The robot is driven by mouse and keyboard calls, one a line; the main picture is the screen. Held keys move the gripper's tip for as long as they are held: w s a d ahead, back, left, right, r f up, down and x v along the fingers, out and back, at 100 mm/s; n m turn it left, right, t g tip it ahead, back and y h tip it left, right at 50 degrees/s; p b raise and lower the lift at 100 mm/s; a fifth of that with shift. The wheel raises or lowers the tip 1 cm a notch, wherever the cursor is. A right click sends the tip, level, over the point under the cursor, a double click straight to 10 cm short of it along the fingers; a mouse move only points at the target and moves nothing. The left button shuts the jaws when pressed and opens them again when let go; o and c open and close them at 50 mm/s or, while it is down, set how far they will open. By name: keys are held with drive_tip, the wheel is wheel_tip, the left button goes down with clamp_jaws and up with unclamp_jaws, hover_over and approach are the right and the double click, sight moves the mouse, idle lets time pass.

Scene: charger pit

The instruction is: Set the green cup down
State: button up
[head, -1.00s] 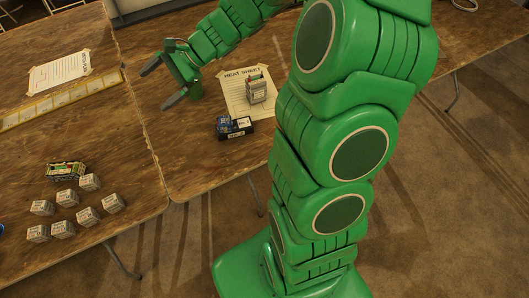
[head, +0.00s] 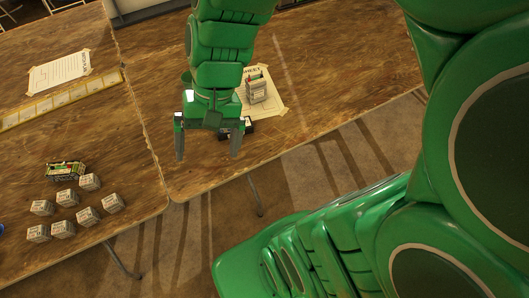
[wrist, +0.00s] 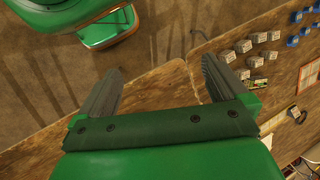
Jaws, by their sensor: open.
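The green cup (head: 186,78) stands on the right-hand brown table, mostly hidden behind my arm in the head view; only its left side shows. My gripper (head: 208,152) is open and empty above the front part of that table, nearer to the camera than the cup. In the wrist view, my gripper (wrist: 162,66) has its two fingers spread with nothing between them. The cup is not seen in the wrist view.
The heat sheet (head: 272,105) bears a small box (head: 257,91) with coloured items. A dark box (head: 249,124) is partly hidden by my gripper. Several small grey boxes (head: 67,198) and a battery-like pack (head: 65,170) lie on the left table.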

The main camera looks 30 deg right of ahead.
drive_tip(key=s+d+r+n+h, duration=0.1)
drive_tip(key=s+d+n+h, duration=0.1)
drive_tip(key=s+d, duration=0.6)
drive_tip(key=shift+r+h, duration=0.15)
drive_tip(key=shift+h, duration=0.75)
